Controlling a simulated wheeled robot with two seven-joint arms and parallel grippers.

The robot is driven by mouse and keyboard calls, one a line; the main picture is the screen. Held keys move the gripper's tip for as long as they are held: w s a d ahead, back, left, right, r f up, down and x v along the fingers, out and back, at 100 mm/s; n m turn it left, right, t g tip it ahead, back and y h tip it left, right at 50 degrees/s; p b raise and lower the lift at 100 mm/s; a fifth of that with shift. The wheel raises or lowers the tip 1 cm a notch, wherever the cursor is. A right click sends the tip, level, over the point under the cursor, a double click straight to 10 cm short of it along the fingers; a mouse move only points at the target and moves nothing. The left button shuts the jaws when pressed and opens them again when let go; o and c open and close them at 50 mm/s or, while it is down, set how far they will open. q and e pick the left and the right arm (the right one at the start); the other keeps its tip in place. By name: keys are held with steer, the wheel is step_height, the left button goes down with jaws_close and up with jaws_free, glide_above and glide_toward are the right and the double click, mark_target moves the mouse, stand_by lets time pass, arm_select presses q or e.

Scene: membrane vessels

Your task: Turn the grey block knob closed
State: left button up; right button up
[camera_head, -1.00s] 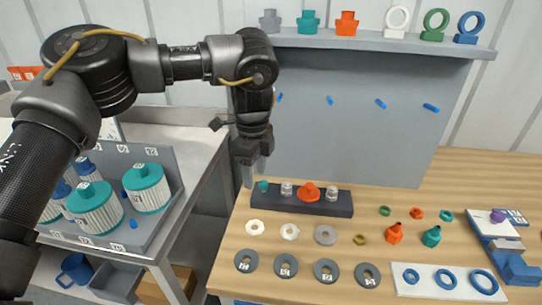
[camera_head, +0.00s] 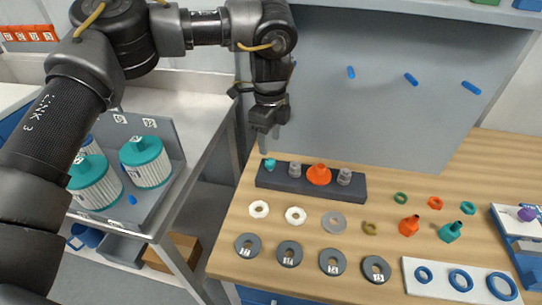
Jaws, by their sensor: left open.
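A dark grey block (camera_head: 290,185) lies on the wooden table near its back left. A small teal knob (camera_head: 270,164), a grey knob (camera_head: 295,170), a wide orange knob (camera_head: 319,174) and another grey knob (camera_head: 344,177) stand on it in a row. I cannot tell from this view how any of them is turned. My left gripper (camera_head: 268,138) points down above and behind the block's left end, near the teal knob. It is open, holds nothing visible and appears apart from the knobs. My right gripper is not in view.
White, grey and dark rings (camera_head: 332,262) lie in front of the block. Orange (camera_head: 409,226) and teal (camera_head: 450,232) fittings stand to the right. A white board (camera_head: 440,291) holds blue rings. A grey panel (camera_head: 390,110) rises behind. Teal-capped canisters (camera_head: 147,165) stand at left.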

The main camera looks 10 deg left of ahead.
mark_target(270, 161)
arm_select(q)
step_height(270, 161, down, 6)
steer(key=shift+r+p, duration=0.2)
steer(key=shift+p, duration=0.2)
steer(key=shift+f, duration=0.75)
steer(key=shift+c, duration=0.7)
steer(key=c, duration=0.9)
steer(key=shift+o, duration=0.2)
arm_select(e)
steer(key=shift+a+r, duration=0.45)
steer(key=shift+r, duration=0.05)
